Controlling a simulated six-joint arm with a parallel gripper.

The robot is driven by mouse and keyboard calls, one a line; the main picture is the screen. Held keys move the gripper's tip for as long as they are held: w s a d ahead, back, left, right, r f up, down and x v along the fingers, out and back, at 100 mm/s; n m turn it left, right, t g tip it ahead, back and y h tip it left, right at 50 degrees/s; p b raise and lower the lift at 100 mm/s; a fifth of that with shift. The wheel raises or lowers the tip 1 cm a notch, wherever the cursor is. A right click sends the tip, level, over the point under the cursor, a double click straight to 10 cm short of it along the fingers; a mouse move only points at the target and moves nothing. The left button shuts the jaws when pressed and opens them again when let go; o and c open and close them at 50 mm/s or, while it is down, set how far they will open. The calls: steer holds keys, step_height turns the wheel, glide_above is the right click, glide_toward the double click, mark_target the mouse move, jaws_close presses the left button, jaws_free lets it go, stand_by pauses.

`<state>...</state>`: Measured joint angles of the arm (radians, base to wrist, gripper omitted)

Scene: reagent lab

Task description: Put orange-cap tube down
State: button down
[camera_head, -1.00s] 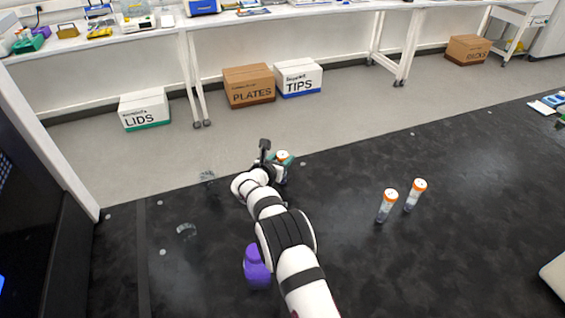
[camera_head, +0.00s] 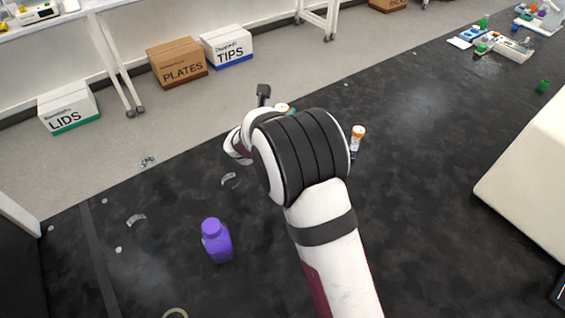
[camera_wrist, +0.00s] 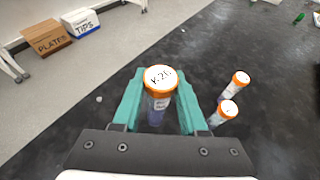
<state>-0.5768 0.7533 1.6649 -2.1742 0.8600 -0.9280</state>
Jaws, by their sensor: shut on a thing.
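My gripper (camera_wrist: 153,104) is shut on an orange-cap tube (camera_wrist: 160,80) and holds it upright between its green fingers. The tube's white cap top carries handwriting. Two more orange-cap tubes stand on the black bench to the right in the wrist view, a nearer one (camera_wrist: 228,110) and a farther one (camera_wrist: 239,80). In the head view one standing tube (camera_head: 358,140) shows beside my arm. I cannot tell whether the held tube touches the bench.
A purple bottle (camera_head: 217,241) stands on the black bench (camera_head: 420,230) left of my arm. Clear curved pieces (camera_head: 137,220) lie at the left. A white block-like object (camera_head: 530,165) is at the right. Cardboard boxes (camera_head: 177,62) sit on the floor beyond the bench edge.

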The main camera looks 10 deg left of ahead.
steer(key=s+d+m+g+h, duration=0.2)
steer(key=s+d+m+h, duration=0.15)
steer(key=s+d, duration=0.35)
steer(key=s+d+m+g+h, duration=0.2)
steer(key=s+d+m+h, duration=0.15)
steer(key=d, duration=0.65)
steer(key=w+a+f, duration=0.2)
steer(key=a+f, duration=0.8)
steer(key=a, duration=0.1)
steer(key=shift+a+f, duration=0.15)
steer(key=shift+f, duration=0.2)
steer(key=shift+f, duration=0.1)
steer(key=shift+c, duration=2.2)
jaws_free()
